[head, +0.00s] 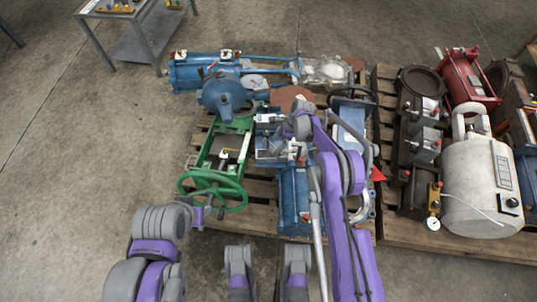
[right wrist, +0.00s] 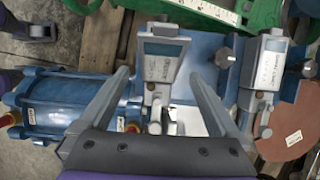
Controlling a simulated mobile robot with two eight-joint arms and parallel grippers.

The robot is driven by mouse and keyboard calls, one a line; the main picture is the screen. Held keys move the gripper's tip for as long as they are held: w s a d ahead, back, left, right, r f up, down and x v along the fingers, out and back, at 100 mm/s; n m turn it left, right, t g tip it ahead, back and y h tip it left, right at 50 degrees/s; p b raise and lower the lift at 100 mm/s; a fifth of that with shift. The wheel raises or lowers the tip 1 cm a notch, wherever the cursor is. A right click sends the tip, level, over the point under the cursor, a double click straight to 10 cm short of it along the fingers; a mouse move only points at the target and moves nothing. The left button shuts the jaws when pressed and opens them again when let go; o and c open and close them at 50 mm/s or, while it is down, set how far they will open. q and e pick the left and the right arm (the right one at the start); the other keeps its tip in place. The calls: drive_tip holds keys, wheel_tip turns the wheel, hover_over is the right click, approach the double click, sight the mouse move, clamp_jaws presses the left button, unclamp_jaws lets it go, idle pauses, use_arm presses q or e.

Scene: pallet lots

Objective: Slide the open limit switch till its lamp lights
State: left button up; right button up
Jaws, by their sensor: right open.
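Two grey switch boxes with small label panels sit on a blue body in the right wrist view. One box (right wrist: 162,62) stands between the fingers of my right gripper (right wrist: 160,80); the other box (right wrist: 266,68) is to its right. The labels are too small to read, so I cannot tell which is the open limit switch. No lit lamp can be made out. My right gripper is open, with a finger on either side of the nearer box and no clear contact. In the head view my right gripper (head: 297,153) is over the blue body (head: 268,140). My left gripper cannot be made out.
A blue cylinder (right wrist: 70,105) lies left of the fingers. A green frame with a handwheel (head: 213,190) and a blue actuator (head: 200,72) share the wooden pallet. Another pallet with a white tank (head: 470,175) is at right.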

sight(269, 154)
drive_tip(key=b+x, duration=0.1)
drive_tip(key=x, duration=0.8)
drive_tip(key=shift+f, duration=0.2)
clamp_jaws()
